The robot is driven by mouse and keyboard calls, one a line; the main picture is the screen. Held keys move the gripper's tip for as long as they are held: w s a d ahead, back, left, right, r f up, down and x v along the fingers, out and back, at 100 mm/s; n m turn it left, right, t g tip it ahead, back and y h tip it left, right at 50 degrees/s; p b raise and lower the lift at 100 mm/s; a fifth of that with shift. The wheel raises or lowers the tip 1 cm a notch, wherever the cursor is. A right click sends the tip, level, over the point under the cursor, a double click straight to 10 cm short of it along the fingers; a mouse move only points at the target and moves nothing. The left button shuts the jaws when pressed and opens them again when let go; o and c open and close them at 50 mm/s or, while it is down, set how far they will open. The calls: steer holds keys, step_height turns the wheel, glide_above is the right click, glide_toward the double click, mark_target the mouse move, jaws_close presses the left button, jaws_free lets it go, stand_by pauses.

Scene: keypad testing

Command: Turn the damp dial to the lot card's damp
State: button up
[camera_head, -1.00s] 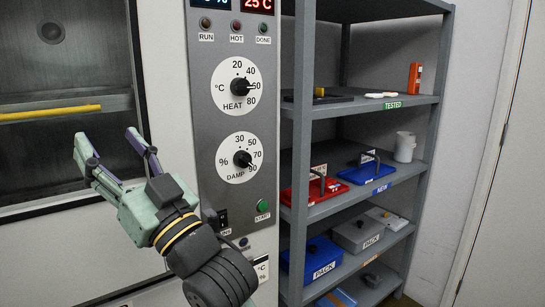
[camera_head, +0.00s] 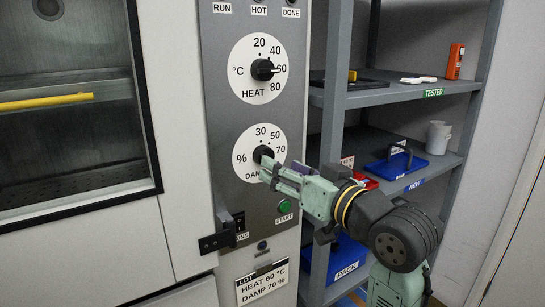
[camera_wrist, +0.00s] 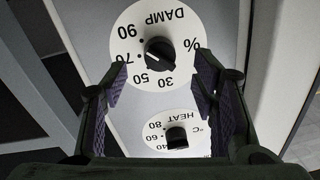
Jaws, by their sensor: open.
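The damp dial (camera_head: 263,153) is a black knob on a white round scale marked 30 to 90; my gripper partly covers it in the head view. In the wrist view the damp dial (camera_wrist: 158,50) appears upside down, with its light mark on the 70 side; I cannot tell the exact setting. My gripper (camera_head: 266,172) is in front of this dial. In the wrist view my gripper (camera_wrist: 161,82) is open, its fingertips apart on either side of the dial's line; contact cannot be told. The lot card (camera_head: 265,285) reads HEAT 60 °C, DAMP 70 %.
The heat dial (camera_head: 264,70) is above the damp dial and points near 60. A START button (camera_head: 284,207) and a black latch (camera_head: 222,236) are below. A shelf (camera_head: 400,95) with trays stands at the right, behind my arm.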

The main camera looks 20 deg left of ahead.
steer(key=x, duration=0.5)
steer(key=shift+p, duration=0.4)
steer(key=c, duration=1.2)
steer(key=shift+o, duration=0.2)
steer(key=shift+w+d+r+n+h+b, duration=0.1)
steer(key=shift+n+h+b, duration=0.2)
steer(key=shift+n+b, duration=3)
steer(key=shift+n+p, duration=0.9)
steer(key=shift+n, duration=0.1)
